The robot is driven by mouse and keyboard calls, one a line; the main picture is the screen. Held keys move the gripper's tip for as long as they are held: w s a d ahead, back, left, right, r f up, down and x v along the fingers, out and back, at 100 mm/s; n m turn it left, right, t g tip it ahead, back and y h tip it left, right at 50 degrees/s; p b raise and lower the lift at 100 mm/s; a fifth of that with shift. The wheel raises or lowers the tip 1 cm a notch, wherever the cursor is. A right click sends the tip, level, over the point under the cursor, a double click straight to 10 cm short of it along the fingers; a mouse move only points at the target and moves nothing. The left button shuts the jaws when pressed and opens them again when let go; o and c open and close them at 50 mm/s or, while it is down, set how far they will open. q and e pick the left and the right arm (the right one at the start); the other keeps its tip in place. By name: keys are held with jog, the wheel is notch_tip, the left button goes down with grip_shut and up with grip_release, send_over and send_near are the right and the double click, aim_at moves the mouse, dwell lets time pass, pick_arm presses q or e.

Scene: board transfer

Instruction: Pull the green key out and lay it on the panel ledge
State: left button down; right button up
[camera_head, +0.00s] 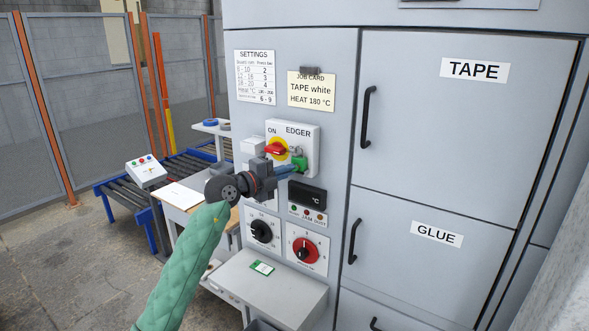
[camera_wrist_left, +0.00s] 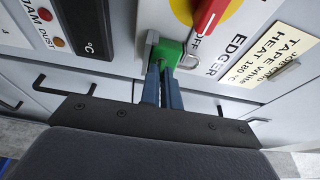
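The green key (camera_head: 299,164) sits at the switch box labelled EDGER (camera_head: 303,138), just below and right of the red ON/OFF handle. It also shows in the left wrist view (camera_wrist_left: 168,50), next to a grey block and a silvery part. My left gripper (camera_head: 287,170) reaches the key from the left. Its two blue fingers (camera_wrist_left: 163,80) are close together with their tips at the green key, and look shut on it. The fingers partly hide the key. The panel ledge (camera_head: 283,297) juts out below the dials. My right gripper is not in view.
A small green and white card (camera_head: 262,267) lies on the ledge; the rest of its top looks clear. A black dial (camera_head: 262,231), a red dial (camera_head: 306,250) and a temperature display (camera_head: 308,195) sit between the switch box and ledge. Door handles project at the right.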

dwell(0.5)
pick_arm(q)
jog(key=shift+s+a, duration=0.1)
jog(key=shift+s+a+p, duration=0.6)
jog(key=shift+s+p, duration=0.05)
jog(key=shift+s, duration=0.25)
dwell(0.5)
jog(key=shift+s+a+p, duration=0.55)
jog(key=shift+s+a, duration=0.1)
jog(key=shift+s, duration=0.25)
jog(key=shift+s+a+p, duration=0.5)
jog(key=shift+s+a, duration=0.15)
jog(key=shift+s, duration=0.25)
jog(key=shift+r, duration=0.1)
